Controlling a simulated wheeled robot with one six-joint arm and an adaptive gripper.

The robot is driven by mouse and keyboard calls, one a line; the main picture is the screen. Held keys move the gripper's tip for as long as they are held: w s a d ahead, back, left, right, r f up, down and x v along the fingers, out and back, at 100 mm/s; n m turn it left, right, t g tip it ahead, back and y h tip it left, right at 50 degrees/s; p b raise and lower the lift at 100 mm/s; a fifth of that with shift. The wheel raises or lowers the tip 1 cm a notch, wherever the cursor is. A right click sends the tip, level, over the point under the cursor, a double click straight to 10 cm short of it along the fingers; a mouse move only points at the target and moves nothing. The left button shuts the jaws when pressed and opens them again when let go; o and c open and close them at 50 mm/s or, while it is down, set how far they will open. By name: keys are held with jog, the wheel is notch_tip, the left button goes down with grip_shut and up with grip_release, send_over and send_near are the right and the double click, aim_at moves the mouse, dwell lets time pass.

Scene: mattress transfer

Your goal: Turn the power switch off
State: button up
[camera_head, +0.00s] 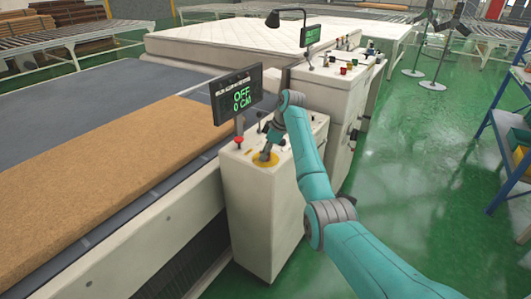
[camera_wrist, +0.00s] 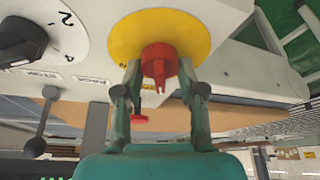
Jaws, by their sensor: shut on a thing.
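The power switch is a red rotary knob (camera_wrist: 159,64) on a round yellow plate (camera_wrist: 195,28) in the wrist view. My gripper (camera_wrist: 158,80) is shut on the red knob, one finger on each side of it. In the head view the yellow plate (camera_head: 265,159) sits on top of the near white control cabinet (camera_head: 262,215), and my gripper (camera_head: 268,150) reaches down onto it and hides the knob. A display (camera_head: 237,95) above the cabinet reads "OFF" and "0 CM" in green.
A black selector dial (camera_wrist: 22,40), levers and a red mushroom button (camera_head: 239,140) are close by on the panel. A second cabinet (camera_head: 325,100) stands behind. A brown mat (camera_head: 100,170) lies on the conveyor at left. Green floor (camera_head: 440,180) is open at right.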

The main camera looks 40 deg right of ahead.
jog(key=n, duration=0.2)
jog(key=n+g+y, duration=0.1)
jog(key=n, duration=0.1)
jog(key=shift+n+g, duration=0.3)
jog(key=shift+n, duration=0.1)
dwell(0.5)
jog(key=o, duration=1.1)
jog(key=shift+o, duration=0.2)
jog(key=v, duration=1.2)
